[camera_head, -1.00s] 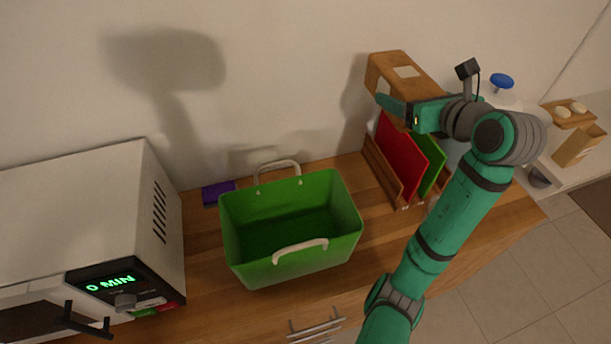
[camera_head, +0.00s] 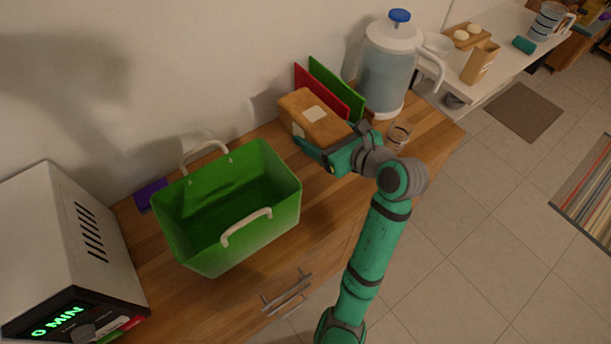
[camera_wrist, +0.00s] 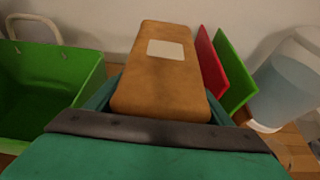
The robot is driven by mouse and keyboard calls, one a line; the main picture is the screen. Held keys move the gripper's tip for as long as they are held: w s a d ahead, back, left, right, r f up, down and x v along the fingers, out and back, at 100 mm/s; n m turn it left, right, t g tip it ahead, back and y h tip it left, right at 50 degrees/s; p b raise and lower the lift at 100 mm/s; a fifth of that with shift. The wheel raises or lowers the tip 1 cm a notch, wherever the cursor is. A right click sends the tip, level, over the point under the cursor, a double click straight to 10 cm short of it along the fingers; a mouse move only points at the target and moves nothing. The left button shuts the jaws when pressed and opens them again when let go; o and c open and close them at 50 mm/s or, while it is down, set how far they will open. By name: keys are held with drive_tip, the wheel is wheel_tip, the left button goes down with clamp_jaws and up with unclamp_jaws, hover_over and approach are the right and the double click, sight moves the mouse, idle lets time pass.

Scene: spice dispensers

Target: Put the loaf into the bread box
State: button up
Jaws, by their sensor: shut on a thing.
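The loaf (camera_head: 312,120), brown with a pale square label on top, is held by my gripper (camera_head: 318,146) at the right of the green box in the head view. In the wrist view the loaf (camera_wrist: 163,75) lies between my fingers and points away from me. My gripper is shut on it. The open green box (camera_head: 272,215) with two pale handles stands on the wooden counter and looks empty; it is the only bread-box-like container in view. It also shows at the left of the wrist view (camera_wrist: 85,85). The loaf is outside the box, to its right.
Red (camera_head: 328,92) and green (camera_head: 340,85) boards stand upright behind the loaf. A water jug (camera_head: 388,75) with a blue knob and a small glass (camera_head: 399,136) are to the right. A white microwave (camera_head: 50,240) is at the left, a purple item (camera_head: 150,193) behind the box.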

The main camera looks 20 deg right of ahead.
wheel_tip(320, 180, down, 17)
drive_tip(key=shift+r, duration=0.2)
idle(0.3)
drive_tip(key=shift+f, duration=0.1)
drive_tip(key=o, duration=1.2)
drive_tip(key=shift+f, duration=0.1)
